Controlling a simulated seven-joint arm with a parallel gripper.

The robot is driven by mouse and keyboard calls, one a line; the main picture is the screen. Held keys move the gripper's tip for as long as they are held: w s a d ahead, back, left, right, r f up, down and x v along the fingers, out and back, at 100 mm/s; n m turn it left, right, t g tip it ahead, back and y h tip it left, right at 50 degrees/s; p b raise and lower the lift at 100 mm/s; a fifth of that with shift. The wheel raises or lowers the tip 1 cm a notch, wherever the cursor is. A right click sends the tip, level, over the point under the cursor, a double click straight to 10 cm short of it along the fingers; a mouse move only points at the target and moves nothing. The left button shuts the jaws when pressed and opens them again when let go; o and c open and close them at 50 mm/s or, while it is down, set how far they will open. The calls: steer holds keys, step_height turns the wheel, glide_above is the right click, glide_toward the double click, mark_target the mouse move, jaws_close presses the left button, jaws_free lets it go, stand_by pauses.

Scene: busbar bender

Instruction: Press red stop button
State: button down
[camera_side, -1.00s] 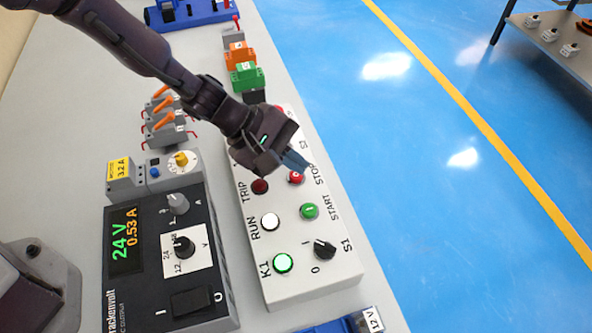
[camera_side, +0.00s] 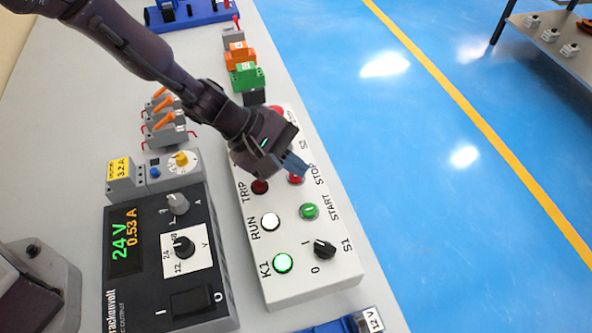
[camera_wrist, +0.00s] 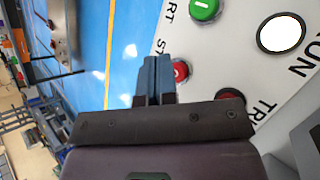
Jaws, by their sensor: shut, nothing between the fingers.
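The red stop button (camera_side: 295,179) is on the white control box (camera_side: 272,284), next to the word STOP. My gripper (camera_side: 297,166) is shut and empty, with its blue-grey fingertips just over the stop button and partly covering it in the side view. In the wrist view the fingertips (camera_wrist: 154,64) are together, and the red stop button (camera_wrist: 180,72) shows just to their right. I cannot tell whether the fingertips touch the button.
A green START button (camera_side: 309,211), black S1 knob (camera_side: 324,249), white RUN lamp (camera_side: 270,222), lit green K1 lamp (camera_side: 283,263) and dark red TRIP lamp (camera_side: 260,187) share the box. A power supply (camera_side: 140,290) stands to its left, reading 24 V and 0.53 A.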

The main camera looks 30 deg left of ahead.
mark_target(294, 177)
steer(key=shift+f, duration=0.45)
stand_by(0.6)
steer(key=shift+r, duration=0.85)
steer(key=shift+r, duration=2.5)
